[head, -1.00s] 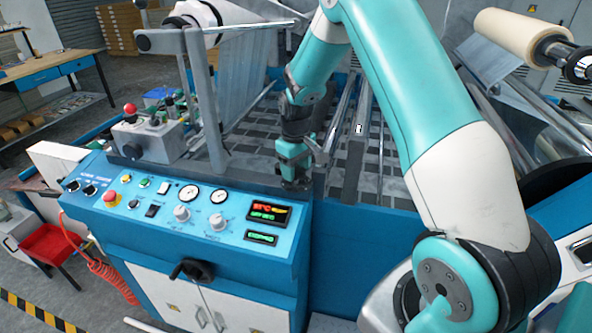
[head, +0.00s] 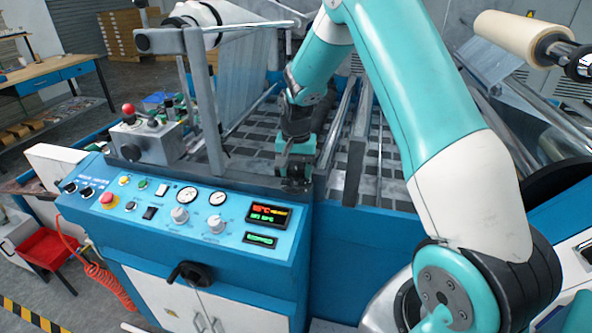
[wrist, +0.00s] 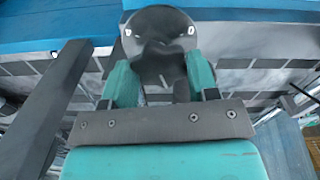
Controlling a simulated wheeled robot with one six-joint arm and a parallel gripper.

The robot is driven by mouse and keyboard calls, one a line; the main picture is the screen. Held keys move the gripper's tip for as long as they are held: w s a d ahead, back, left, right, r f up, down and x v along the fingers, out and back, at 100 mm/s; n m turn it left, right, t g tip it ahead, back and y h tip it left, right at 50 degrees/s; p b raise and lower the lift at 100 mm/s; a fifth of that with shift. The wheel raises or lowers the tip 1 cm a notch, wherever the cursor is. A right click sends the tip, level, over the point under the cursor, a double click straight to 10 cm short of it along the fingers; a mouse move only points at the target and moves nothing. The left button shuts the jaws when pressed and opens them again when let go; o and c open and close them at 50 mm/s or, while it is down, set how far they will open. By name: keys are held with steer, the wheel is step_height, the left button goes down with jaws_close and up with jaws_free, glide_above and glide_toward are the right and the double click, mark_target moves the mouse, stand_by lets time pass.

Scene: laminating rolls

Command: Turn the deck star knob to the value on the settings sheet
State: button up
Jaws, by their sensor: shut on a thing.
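The dark star knob (wrist: 158,42) shows at the top of the wrist view, between the two teal fingers of my gripper (wrist: 160,80). My gripper is shut on it. In the head view my gripper (head: 295,167) points down at the machine's deck, just behind the right end of the blue control panel. Only a dark part of the knob (head: 293,185) shows below the fingers there. I cannot read the knob's setting, and I cannot make out the settings sheet in either view.
The blue control panel (head: 120,215) carries dials, buttons, two gauges and a lit display (head: 268,215).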

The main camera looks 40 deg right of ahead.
mark_target(296, 171)
steer(key=shift+m, duration=1.6)
steer(key=o, duration=0.9)
step_height(296, 171, up, 18)
steer(key=b, duration=0.3)
steer(key=shift+f, duration=0.25)
